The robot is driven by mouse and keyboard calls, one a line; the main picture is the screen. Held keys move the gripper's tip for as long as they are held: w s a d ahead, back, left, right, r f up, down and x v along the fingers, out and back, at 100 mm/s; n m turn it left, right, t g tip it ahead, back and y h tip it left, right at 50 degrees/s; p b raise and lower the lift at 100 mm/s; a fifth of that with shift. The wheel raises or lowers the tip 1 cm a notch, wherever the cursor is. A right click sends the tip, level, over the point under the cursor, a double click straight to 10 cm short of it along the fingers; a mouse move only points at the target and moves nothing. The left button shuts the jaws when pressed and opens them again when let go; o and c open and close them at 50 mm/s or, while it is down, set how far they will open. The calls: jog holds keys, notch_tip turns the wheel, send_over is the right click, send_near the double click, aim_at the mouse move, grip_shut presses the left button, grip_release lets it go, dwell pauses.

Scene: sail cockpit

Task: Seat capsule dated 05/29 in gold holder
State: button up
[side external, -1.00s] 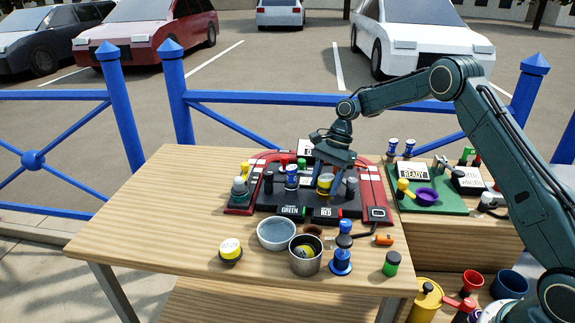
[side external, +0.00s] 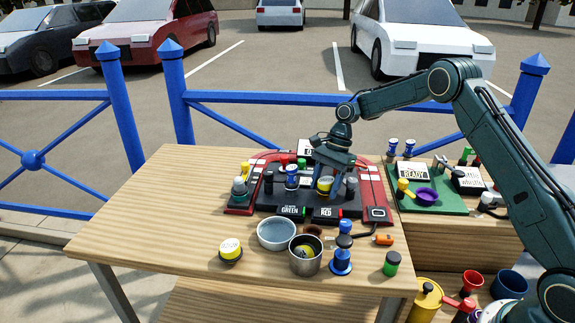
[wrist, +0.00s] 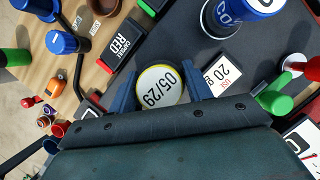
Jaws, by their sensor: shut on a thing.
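The capsule dated 05/29 (wrist: 160,86) has a white top with a yellow rim and sits between my two blue fingers in the wrist view. In the side view it is the yellow-banded piece (side external: 325,184) on the right part of the dark board. My gripper (wrist: 159,87) is shut on this capsule, its fingers on opposite sides. In the side view my gripper (side external: 334,178) points down at the board. The capsule's lower part is hidden in the wrist view. I cannot make out for certain which piece is the gold holder.
A blue can (side external: 291,176) and dark posts stand close by on the board. The table's left side is clear.

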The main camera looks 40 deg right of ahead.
jog(key=shift+f, duration=0.2)
jog(key=o, duration=0.7)
jog(key=shift+r, duration=0.1)
jog(key=shift+v, duration=5.45)
